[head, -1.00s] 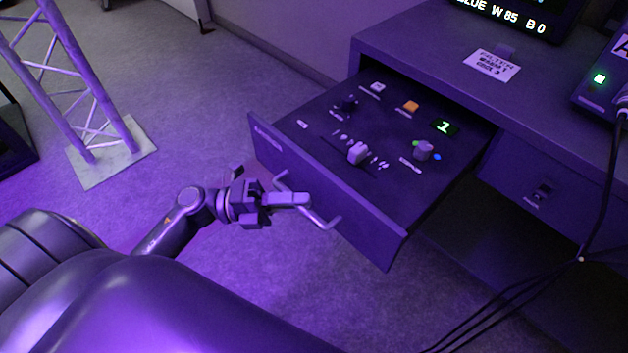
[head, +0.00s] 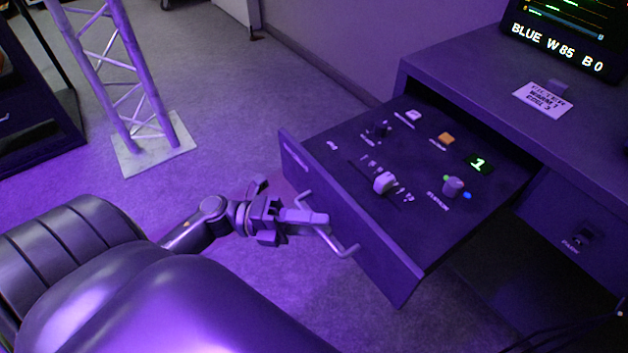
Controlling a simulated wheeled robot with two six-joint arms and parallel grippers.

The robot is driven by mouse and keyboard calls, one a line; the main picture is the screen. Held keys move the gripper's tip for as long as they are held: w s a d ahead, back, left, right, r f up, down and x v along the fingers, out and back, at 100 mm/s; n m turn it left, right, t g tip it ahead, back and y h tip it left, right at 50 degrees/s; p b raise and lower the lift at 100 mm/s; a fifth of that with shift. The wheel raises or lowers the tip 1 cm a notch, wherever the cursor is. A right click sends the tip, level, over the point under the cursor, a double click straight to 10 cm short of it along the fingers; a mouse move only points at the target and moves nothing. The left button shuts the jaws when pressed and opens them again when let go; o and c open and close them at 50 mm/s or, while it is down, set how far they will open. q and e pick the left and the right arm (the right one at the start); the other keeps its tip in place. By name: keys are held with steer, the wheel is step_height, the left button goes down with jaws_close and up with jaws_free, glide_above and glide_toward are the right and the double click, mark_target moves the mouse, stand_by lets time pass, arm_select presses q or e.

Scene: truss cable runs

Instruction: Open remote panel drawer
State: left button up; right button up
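The remote panel drawer (head: 340,220) stands pulled well out of the dark desk, its top panel of knobs, buttons and a lit "1" display in plain view. A bar handle (head: 345,250) runs along its front face. My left gripper (head: 312,222) is at the handle's middle, its pale fingers close together across the bar; they appear shut on it. The fingers hide part of the bar. My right gripper is not in view.
The desk (head: 455,75) carries a paper label (head: 543,98) and a lit screen (head: 570,40). A second panel marked PARK (head: 575,235) sits right of the drawer. A truss tower (head: 130,85) stands at the left. The floor before the drawer is clear.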

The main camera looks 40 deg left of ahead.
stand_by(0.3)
arm_select(q)
steer(key=v, duration=1.7)
steer(key=shift+a+p, duration=0.15)
steer(key=shift+p, duration=0.2)
steer(key=shift+s, duration=0.15)
